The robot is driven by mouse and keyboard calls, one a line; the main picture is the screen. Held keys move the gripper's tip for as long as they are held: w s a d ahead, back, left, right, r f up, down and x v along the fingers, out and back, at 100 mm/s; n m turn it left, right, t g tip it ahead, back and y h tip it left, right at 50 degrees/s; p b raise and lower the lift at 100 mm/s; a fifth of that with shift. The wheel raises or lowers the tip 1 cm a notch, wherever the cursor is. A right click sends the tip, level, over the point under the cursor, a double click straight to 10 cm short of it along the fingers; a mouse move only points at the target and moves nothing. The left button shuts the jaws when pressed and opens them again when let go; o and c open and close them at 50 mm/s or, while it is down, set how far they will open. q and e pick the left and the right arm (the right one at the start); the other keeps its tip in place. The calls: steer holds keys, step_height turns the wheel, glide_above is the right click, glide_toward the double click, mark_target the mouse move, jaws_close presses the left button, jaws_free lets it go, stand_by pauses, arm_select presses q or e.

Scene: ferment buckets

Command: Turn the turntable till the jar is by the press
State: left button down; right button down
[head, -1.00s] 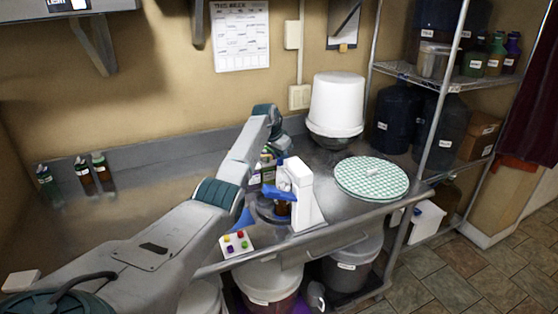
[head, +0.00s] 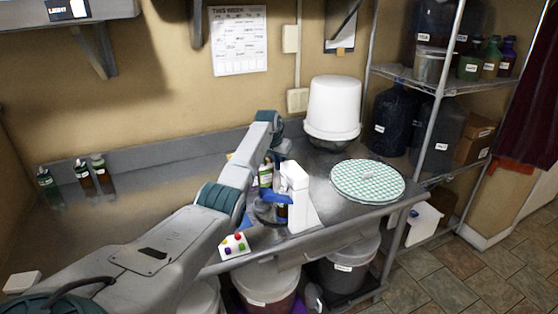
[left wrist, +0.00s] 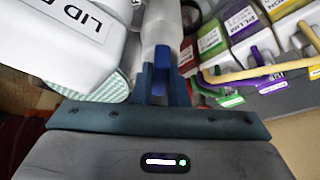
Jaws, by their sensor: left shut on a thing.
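My left gripper (left wrist: 163,88) shows in the left wrist view, its dark teal fingers shut on a blue upright piece (left wrist: 161,62). I cannot tell whether that piece belongs to the turntable. In the head view my left arm hides the fingers. The white press (head: 298,195) stands at the front of the bench with a blue part (head: 277,198) on its left side. The dark round turntable (head: 262,214) is partly hidden beside it. A jar with a green and white label (head: 265,175) stands behind, left of the press. My right gripper is not in view.
A button box (head: 234,246) sits left of the press. A green checkered round mat (head: 350,192) lies to its right, and a white bucket (head: 333,108) stands behind. In the wrist view, labelled containers (left wrist: 240,28) crowd the right and a LID-labelled white thing (left wrist: 60,60) the left.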

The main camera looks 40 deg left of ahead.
arm_select(q)
steer(key=shift+w+r, duration=0.15)
steer(key=shift+r, duration=0.15)
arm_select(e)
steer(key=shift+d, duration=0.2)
